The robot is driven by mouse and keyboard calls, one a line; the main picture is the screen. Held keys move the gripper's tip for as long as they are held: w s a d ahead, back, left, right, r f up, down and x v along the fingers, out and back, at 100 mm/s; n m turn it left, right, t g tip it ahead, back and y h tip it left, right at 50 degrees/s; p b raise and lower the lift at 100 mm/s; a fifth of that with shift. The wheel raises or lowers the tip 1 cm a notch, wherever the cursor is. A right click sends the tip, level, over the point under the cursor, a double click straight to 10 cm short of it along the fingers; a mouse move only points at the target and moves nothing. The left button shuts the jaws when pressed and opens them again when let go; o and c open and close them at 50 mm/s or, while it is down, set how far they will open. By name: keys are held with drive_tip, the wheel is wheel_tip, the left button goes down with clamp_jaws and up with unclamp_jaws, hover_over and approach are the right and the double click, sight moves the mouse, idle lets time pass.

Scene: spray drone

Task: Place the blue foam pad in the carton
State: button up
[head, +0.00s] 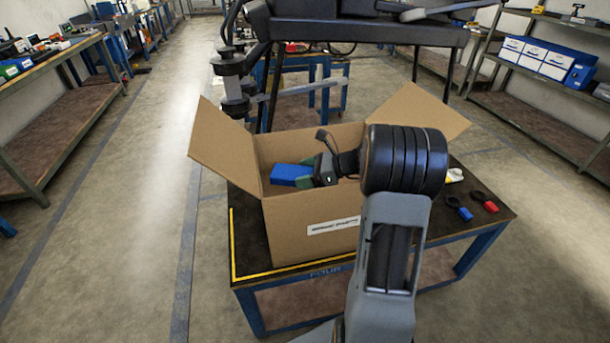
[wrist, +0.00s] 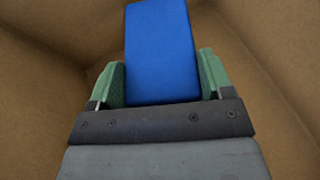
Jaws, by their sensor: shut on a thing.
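The blue foam pad (head: 290,175) is a blue block held between the green fingers of my gripper (head: 306,171). In the head view it shows inside the open top of the cardboard carton (head: 310,229), toward its left side. In the wrist view the pad (wrist: 162,55) stands out from between the two green fingertips of my gripper (wrist: 161,78), with brown carton walls (wrist: 270,105) around it. I cannot tell whether the pad touches the carton floor. The carton's flaps are spread open, and its inside is mostly hidden in the head view.
The carton stands on a dark-topped table (head: 245,240) with blue legs. A blue-handled tool (head: 459,208) and a red-handled tool (head: 485,202) lie right of it. A dark frame (head: 365,32) stands behind. Shelves line both sides, with open floor between.

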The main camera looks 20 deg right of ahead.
drive_tip(key=shift+f, duration=0.2)
drive_tip(key=shift+f, duration=0.55)
drive_tip(key=o, duration=0.9)
drive_tip(key=shift+r, duration=0.1)
drive_tip(key=shift+r, duration=0.3)
drive_tip(key=shift+v, duration=3.85)
drive_tip(key=shift+a+r, duration=0.1)
drive_tip(key=shift+r, duration=0.1)
